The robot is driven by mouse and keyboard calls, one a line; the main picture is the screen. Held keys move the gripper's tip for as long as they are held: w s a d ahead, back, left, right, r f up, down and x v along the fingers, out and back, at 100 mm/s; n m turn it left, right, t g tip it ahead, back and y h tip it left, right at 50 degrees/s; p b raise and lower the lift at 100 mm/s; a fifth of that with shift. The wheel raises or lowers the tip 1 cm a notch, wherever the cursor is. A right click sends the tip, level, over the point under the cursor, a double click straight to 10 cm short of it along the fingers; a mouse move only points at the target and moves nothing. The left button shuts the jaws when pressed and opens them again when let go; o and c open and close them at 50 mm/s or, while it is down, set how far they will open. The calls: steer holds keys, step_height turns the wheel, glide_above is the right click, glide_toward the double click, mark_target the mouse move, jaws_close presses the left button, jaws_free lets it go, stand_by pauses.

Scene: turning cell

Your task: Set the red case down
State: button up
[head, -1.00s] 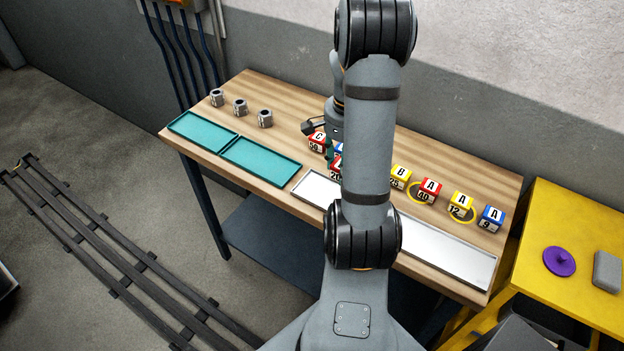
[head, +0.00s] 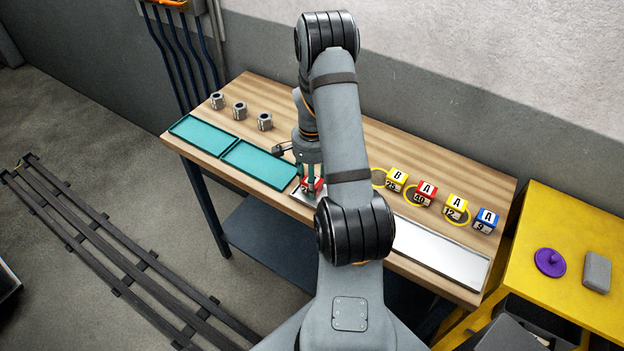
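A red case (head: 312,187) with a white label is between the fingers of my gripper (head: 311,178). The gripper points down and looks shut on the case. The case is at the left end of the long silver tray (head: 440,255); I cannot tell whether it touches the tray or hangs just above it. My arm covers the middle of the tray. Another red case (head: 426,194), marked A and 40, stands on the wooden table to the right, inside or against a yellow ring.
A yellow B case (head: 397,180), a yellow A case (head: 455,207) and a blue case (head: 486,220) stand behind the tray. Two empty teal trays (head: 258,165) lie to the left, with metal nuts (head: 265,121) behind. A yellow table (head: 575,245) stands at right.

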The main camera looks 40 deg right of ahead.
steer(key=shift+f, duration=0.1)
steer(key=shift+f+b, duration=0.15)
steer(key=shift+b, duration=0.15)
steer(key=o, duration=1.3)
steer(key=shift+c, duration=0.2)
step_height(320, 180, up, 13)
steer(key=b, duration=0.1)
steer(key=shift+f, duration=0.2)
